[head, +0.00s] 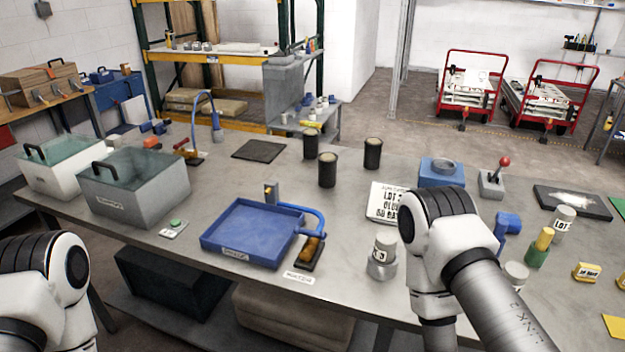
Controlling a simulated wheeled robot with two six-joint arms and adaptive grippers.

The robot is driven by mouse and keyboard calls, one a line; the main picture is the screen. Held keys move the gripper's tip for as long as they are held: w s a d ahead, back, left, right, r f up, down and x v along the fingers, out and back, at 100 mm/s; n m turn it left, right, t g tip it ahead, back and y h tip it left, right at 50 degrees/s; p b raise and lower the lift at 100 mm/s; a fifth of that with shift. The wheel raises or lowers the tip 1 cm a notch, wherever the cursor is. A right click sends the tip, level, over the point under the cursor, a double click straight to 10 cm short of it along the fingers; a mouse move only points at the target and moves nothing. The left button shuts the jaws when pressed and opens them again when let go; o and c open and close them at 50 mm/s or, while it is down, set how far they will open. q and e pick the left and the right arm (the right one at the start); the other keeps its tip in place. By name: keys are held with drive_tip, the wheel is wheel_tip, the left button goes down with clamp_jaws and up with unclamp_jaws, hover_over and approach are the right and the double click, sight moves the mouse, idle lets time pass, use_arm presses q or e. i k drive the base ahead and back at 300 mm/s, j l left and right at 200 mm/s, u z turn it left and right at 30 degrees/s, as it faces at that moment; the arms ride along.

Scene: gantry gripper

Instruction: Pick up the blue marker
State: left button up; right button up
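I cannot clearly make out a blue marker in the head view. A small blue object (507,226) stands at the right of the table, partly behind my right arm; I cannot tell what it is. My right arm covers part of the table's right half, and my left arm shows at the lower left corner. Neither gripper is in view.
Two lidded boxes (135,190) stand left. Several black cups (327,170) stand behind. A green bottle (537,250) and labelled jars are right.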

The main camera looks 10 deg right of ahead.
sight(502, 224)
drive_tip(key=z, duration=1.5)
